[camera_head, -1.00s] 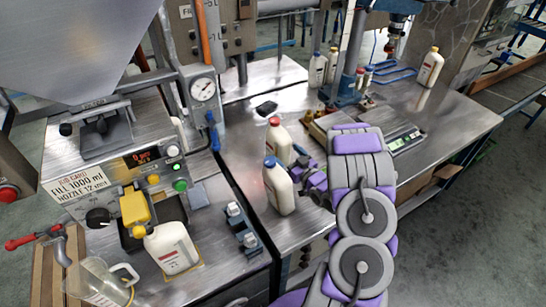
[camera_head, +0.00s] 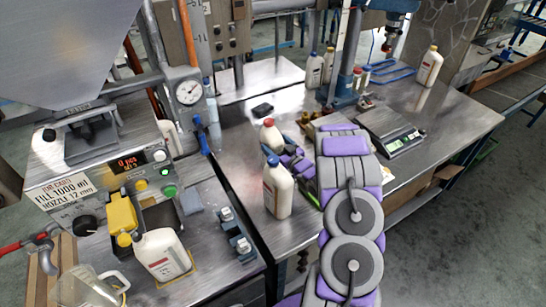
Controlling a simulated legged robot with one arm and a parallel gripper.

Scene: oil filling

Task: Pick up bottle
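A white bottle with a blue cap (camera_head: 278,192) stands upright near the left edge of the metal table. A white bottle with a red cap (camera_head: 271,137) stands just behind it, its lower part hidden. My purple and grey gripper (camera_head: 289,157) is at the right of these two bottles, close to the red-capped one and partly behind the blue-capped one. Its fingers are small and partly hidden, so I cannot tell whether they are open or touch a bottle. Another white bottle (camera_head: 162,256) stands under the yellow nozzle of the filling machine.
The filling machine (camera_head: 100,180) with its display stands at the left. A scale (camera_head: 398,140) lies on the metal table (camera_head: 440,118) right of my arm. More bottles stand farther back, one with a yellow cap (camera_head: 429,66) at the right. A clear jug (camera_head: 92,287) is at lower left.

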